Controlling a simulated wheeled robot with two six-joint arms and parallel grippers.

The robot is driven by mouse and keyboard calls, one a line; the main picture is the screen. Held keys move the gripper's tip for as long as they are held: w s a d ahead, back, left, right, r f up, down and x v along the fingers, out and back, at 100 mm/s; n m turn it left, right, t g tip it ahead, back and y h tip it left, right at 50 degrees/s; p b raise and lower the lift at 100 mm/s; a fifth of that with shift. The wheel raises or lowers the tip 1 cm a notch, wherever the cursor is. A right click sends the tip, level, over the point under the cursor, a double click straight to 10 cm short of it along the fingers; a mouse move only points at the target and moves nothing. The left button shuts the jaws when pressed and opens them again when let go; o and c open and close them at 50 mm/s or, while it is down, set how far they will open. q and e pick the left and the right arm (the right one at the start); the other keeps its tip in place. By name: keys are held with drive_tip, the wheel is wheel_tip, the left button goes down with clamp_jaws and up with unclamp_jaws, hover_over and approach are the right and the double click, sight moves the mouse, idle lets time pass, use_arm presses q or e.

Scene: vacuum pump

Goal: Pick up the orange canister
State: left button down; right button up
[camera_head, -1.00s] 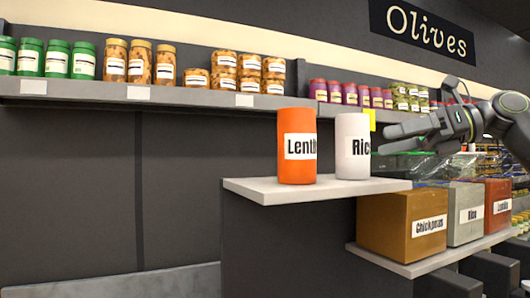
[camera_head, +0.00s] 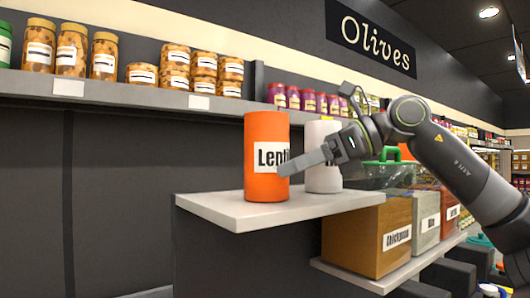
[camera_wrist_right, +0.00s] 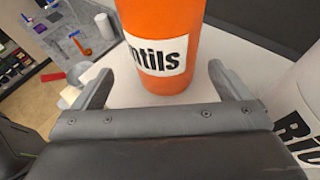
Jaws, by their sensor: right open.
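The orange canister (camera_head: 266,140), with a white "Lentils" label, stands upright on a light shelf (camera_head: 240,212). In the right wrist view, the orange canister (camera_wrist_right: 165,25) is ahead of my right gripper, between the lines of its two fingers. My right gripper (camera_head: 300,163) comes in from the right, with a fingertip in front of the canister's right side in the head view. In the wrist view my right gripper (camera_wrist_right: 155,85) is open and empty. I cannot tell whether a finger touches the canister. My left gripper is not in view.
A white "Rice" canister (camera_head: 322,180) stands right beside the orange one, partly behind my gripper; it also shows in the wrist view (camera_wrist_right: 300,105). Labelled boxes, including a brown one (camera_head: 375,240), sit on a lower shelf at right. Jars (camera_head: 105,55) line the back shelf.

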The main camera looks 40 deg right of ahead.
sight(266, 174)
drive_tip(key=shift+w+a+f, duration=0.2)
drive_tip(key=shift+w+a, duration=0.1)
drive_tip(key=shift+w, duration=0.05)
drive_tip(key=shift+w+a+p, duration=0.1)
drive_tip(key=shift+w+p, duration=0.1)
drive_tip(key=shift+p, duration=0.15)
drive_tip(key=p+x, duration=0.3)
drive_tip(key=x, duration=0.1)
drive_tip(key=shift+w+d+r, duration=0.25)
drive_tip(key=shift+w+r, duration=0.05)
drive_tip(key=shift+w+a+f, duration=0.2)
drive_tip(key=shift+w+f, duration=0.05)
drive_tip(key=shift+c, duration=0.6)
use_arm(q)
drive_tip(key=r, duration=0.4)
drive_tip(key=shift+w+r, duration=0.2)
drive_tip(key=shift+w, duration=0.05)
use_arm(e)
drive_tip(key=c, duration=1.4)
